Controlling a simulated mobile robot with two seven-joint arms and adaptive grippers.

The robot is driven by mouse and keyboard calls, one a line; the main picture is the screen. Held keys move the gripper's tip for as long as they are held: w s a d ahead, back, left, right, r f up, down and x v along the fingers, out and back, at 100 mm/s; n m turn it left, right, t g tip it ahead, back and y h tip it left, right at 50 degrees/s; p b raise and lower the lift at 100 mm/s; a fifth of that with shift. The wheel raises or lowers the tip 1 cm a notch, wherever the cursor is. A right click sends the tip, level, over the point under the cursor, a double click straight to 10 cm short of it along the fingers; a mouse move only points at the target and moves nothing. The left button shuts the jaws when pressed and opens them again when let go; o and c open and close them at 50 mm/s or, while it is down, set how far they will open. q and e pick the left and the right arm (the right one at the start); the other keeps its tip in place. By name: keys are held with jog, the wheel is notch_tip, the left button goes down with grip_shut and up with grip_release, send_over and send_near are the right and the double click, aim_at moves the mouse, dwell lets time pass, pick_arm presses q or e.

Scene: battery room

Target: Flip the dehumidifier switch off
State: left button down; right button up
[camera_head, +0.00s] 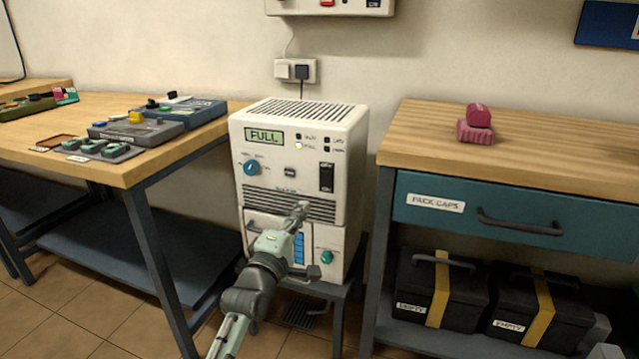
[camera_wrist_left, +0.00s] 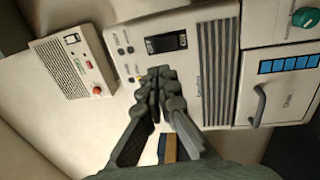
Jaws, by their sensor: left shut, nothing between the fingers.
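The dehumidifier (camera_head: 297,112) is a cream box on a low stand, with a display reading FULL. Its black rocker switch (camera_head: 326,178) is at the right of the front panel, and its lettering is too small to read surely. In the left wrist view the switch (camera_wrist_left: 166,42) lies just beyond my fingertips and is unobstructed. My left gripper (camera_head: 300,208) is shut and empty in front of the dark grille, below and left of the switch in the head view. The fingers (camera_wrist_left: 160,72) show together in the left wrist view. Contact cannot be told. My right gripper is not in view.
A workbench (camera_head: 190,152) with devices stands left. A bench with a teal drawer (camera_head: 520,215) stands right, a pink object (camera_head: 476,125) on top and black cases (camera_head: 440,290) below. A wall outlet (camera_head: 295,70) is behind. A wall box (camera_wrist_left: 65,65) shows in the wrist view.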

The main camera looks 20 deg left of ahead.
pick_arm(q)
send_near(324, 175)
jog(key=w, duration=0.5)
jog(key=shift+w+r+b, duration=0.15)
jog(key=shift+r+b, duration=0.1)
jog(key=shift+b, duration=0.1)
jog(key=shift+w+d+r, duration=0.1)
jog(key=shift+w, duration=0.65)
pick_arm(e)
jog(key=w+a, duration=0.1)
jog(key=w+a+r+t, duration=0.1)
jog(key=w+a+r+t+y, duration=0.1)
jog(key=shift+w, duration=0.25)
